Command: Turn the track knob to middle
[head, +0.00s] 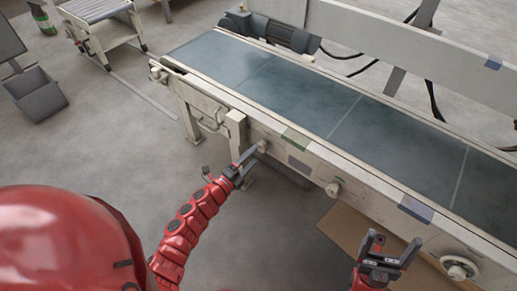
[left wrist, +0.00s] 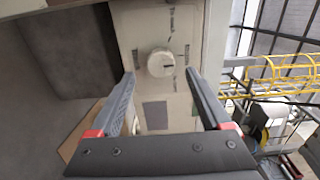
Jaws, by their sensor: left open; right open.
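A round pale knob (head: 262,146) sits on the side rail of the conveyor, near its left end. In the left wrist view this knob (left wrist: 161,62) is seen face-on on a cream plate, with a short dark pointer mark toward the right of the picture. Small dark labels surround it, too small to read. My left gripper (head: 248,157) is open just in front of the knob, its fingers on either side of it in the wrist picture; no contact is visible. My right gripper (head: 382,246) is open and empty, in front of the rail.
The conveyor belt (head: 330,112) runs diagonally. Another knob (head: 333,188) and a round handwheel (head: 459,268) are further right on the rail. A brown sheet (head: 345,232) lies on the floor below. A dark bin (head: 35,92) stands far left; the floor between is clear.

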